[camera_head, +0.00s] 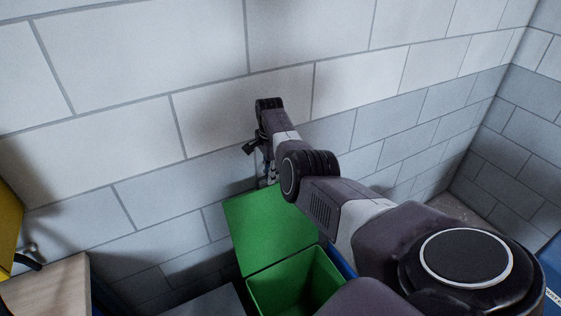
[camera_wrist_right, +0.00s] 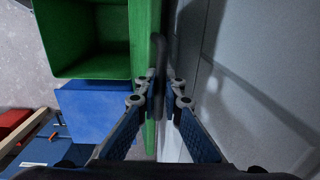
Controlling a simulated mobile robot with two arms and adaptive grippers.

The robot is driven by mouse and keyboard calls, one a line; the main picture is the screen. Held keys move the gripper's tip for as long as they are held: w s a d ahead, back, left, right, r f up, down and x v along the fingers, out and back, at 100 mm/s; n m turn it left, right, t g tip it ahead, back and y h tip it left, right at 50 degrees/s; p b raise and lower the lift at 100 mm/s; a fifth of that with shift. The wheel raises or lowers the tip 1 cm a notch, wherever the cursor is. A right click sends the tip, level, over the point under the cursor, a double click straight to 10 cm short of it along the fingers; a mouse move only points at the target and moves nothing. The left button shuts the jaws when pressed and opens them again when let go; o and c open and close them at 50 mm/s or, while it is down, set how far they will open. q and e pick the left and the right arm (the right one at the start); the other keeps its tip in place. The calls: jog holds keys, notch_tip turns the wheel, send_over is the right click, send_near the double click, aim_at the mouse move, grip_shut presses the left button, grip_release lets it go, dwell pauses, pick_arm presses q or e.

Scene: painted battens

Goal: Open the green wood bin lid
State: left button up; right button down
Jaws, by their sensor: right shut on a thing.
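The green wood bin (camera_head: 297,284) stands by the wall with its inside showing. Its green lid (camera_head: 268,228) is raised and leans back toward the wall. In the right wrist view the bin (camera_wrist_right: 96,66) lies open at left, and the lid (camera_wrist_right: 144,45) shows edge-on. A dark curved handle (camera_wrist_right: 163,50) runs along the lid's wall-facing side. My right gripper (camera_wrist_right: 163,97) is shut on this handle. In the head view the right gripper (camera_head: 268,172) is at the lid's upper edge, partly hidden by my arm. My left gripper is not in view.
A tiled wall (camera_head: 200,120) is close behind the lid and gripper. A blue bin (camera_wrist_right: 95,110) stands beside the green one. A wooden top (camera_head: 48,288) and a yellow thing (camera_head: 9,225) are at left. A red thing (camera_wrist_right: 14,120) shows in the wrist view.

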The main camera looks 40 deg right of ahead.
jog(key=c, duration=2.3)
grip_release()
jog(key=shift+s+r, duration=0.1)
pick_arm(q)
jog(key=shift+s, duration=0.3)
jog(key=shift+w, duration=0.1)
pick_arm(e)
jog(key=shift+w, duration=0.2)
jog(key=shift+d+r, duration=0.1)
jog(key=shift+r, duration=0.4)
notch_tip(320, 180, up, 4)
jog(key=shift+s+r, duration=0.15)
jog(key=shift+r, duration=0.1)
jog(key=shift+s+r, duration=0.1)
jog(key=shift+r, duration=1.15)
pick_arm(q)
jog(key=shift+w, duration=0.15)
pick_arm(e)
jog(key=shift+f, duration=0.1)
